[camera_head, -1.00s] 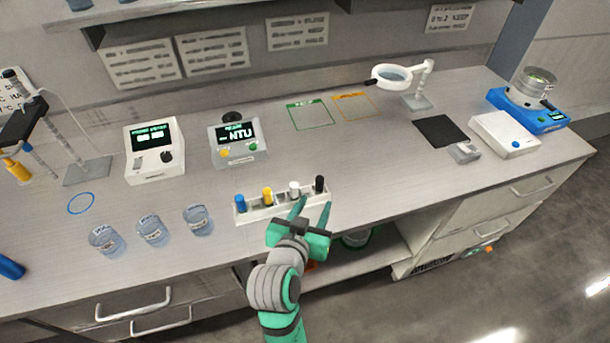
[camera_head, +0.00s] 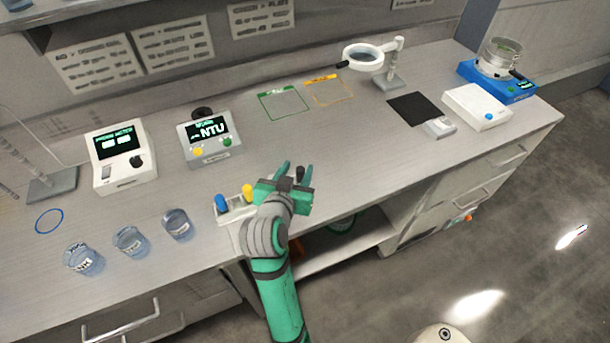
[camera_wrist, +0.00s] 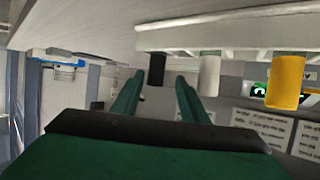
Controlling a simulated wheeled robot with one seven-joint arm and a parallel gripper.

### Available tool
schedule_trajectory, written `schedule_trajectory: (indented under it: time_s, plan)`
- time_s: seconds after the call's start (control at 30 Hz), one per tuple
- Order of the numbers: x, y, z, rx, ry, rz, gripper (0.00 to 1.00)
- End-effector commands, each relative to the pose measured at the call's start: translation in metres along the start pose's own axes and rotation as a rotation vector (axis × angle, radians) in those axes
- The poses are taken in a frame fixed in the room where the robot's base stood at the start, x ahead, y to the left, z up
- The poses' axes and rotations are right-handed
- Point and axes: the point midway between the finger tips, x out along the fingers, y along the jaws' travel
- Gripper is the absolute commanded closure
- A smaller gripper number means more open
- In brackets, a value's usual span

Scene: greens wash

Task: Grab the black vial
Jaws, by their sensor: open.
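The black vial (camera_wrist: 157,69) stands at the end of the white rack (camera_wrist: 230,34), which appears upside down in the wrist view. In the head view the black cap (camera_head: 300,173) shows between the fingertips of my gripper (camera_head: 296,167). In the wrist view my gripper (camera_wrist: 156,88) is open, with one finger on each side of the vial. I cannot tell whether the fingers touch it. The white vial (camera_wrist: 209,74) is beside it, hidden by my gripper in the head view. The yellow vial (camera_head: 247,192) and blue vial (camera_head: 222,203) stand farther left.
Several beakers (camera_head: 130,241) stand left of the rack. The turbidity meter (camera_head: 209,136) and another white meter (camera_head: 122,157) are behind. A magnifier (camera_head: 366,57), black mat (camera_head: 414,109) and white scale (camera_head: 477,107) lie to the right. The counter right of my gripper is clear.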

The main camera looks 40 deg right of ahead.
Motion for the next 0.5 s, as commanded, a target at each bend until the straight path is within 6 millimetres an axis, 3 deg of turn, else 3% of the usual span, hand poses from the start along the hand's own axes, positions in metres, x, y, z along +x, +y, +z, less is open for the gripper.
schedule_trajectory:
  time_s: [0.23,0.5]
  plan:
    - [0.039,0.014,-0.002,0.01,0.0,0.023,0.6]
    - [0.047,0.013,-0.002,0.01,0.0,0.019,0.6]
